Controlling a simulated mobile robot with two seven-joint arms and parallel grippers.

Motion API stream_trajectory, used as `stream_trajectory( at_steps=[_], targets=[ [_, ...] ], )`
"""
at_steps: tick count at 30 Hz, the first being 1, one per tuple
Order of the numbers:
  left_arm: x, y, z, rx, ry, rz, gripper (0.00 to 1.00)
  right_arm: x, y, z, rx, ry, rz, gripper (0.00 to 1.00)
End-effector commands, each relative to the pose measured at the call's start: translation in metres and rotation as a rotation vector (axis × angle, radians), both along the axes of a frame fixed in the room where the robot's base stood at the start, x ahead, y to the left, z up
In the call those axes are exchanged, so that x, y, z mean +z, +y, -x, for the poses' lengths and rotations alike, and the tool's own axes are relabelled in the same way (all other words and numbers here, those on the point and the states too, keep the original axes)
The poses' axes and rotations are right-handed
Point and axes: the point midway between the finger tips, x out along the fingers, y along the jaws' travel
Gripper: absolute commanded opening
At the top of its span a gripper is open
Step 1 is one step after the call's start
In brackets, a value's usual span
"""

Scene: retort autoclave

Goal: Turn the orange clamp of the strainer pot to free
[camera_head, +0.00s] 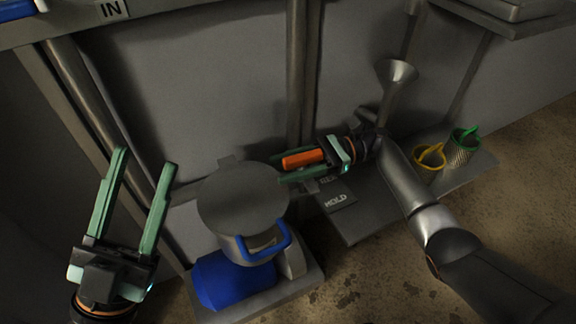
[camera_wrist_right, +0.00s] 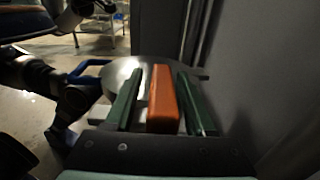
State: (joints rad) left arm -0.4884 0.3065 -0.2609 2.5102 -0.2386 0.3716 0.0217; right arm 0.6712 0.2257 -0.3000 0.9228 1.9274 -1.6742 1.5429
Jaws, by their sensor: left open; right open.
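The strainer pot's round grey lid (camera_head: 243,196) lies at the lower middle of the head view, with a blue handle (camera_head: 268,246) at its front. The orange clamp (camera_head: 303,158) is a straight bar just right of the lid; in the right wrist view the clamp (camera_wrist_right: 161,98) points toward the lid (camera_wrist_right: 122,76). My right gripper (camera_head: 279,169) is open, its green fingers on either side of the clamp. Contact with the clamp cannot be told. My left gripper (camera_head: 144,160) is open and empty, left of the pot, fingers pointing up.
A blue cylinder (camera_head: 230,280) lies below the pot on a grey platform. A plate marked HOLD (camera_head: 336,198) is right of it. A funnel (camera_head: 394,82), a yellow basket (camera_head: 430,158) and a green-rimmed basket (camera_head: 461,149) stand further right. A grey wall is close behind.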

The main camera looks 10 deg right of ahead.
Motion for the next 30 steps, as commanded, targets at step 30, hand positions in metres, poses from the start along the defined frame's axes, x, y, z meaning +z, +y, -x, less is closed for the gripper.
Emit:
stream_trajectory(
  at_steps=[30],
  targets=[
    [0.116,0.012,0.005,0.029,-0.066,0.013,0.50,0.117,0.014,0.103,0.002,0.002,0.000,0.55]
  ],
)
